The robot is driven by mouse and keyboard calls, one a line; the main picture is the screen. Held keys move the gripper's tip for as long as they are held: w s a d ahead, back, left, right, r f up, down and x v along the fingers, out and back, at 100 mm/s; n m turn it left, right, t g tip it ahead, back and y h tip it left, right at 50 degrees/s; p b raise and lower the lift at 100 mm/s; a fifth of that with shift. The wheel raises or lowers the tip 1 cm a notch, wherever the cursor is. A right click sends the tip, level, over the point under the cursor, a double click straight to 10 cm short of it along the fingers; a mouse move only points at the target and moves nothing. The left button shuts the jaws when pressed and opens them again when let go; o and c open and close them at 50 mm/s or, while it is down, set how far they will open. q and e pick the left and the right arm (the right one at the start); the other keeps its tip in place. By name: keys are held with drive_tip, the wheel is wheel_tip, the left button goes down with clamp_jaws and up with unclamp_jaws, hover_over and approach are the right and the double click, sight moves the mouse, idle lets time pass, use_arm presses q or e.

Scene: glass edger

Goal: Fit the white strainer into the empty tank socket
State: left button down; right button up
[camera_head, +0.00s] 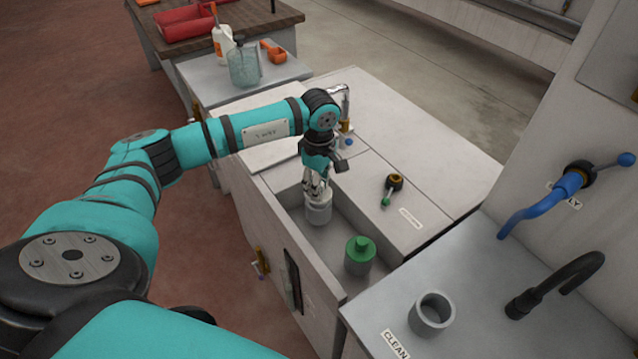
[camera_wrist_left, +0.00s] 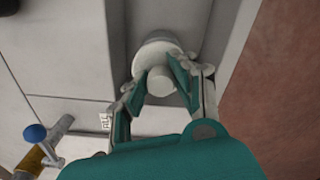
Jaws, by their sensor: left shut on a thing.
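My left gripper (camera_head: 317,193) reaches down into the open tank (camera_head: 335,238). It is shut on the white strainer, whose pale knob (camera_wrist_left: 160,80) shows between the fingertips in the left wrist view. Below the fingers is a pale grey cylinder (camera_head: 319,211), with a wider round rim (camera_wrist_left: 157,48) in the wrist view. I cannot tell where strainer ends and socket begins, or how deep it sits. A green-topped strainer (camera_head: 360,251) stands upright in a grey socket nearer the front of the tank. My right gripper is not in view.
An empty grey holder (camera_head: 431,314) stands on the counter by the CLEAN label (camera_head: 394,344), near a black tap (camera_head: 556,285). A blue spout (camera_head: 540,210) projects from the wall. A small valve (camera_head: 391,190) sits on the tank cover. Bottles (camera_head: 243,66) stand on a side table.

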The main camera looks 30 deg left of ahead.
use_arm(q)
drive_tip(key=shift+f+b, duration=1)
drive_tip(key=shift+f, duration=0.2)
drive_tip(key=c, duration=1)
unclamp_jaws()
drive_tip(key=shift+r, duration=0.25)
wheel_tip(320, 180, up, 12)
drive_tip(key=shift+f, duration=0.2)
drive_tip(key=shift+f, duration=0.1)
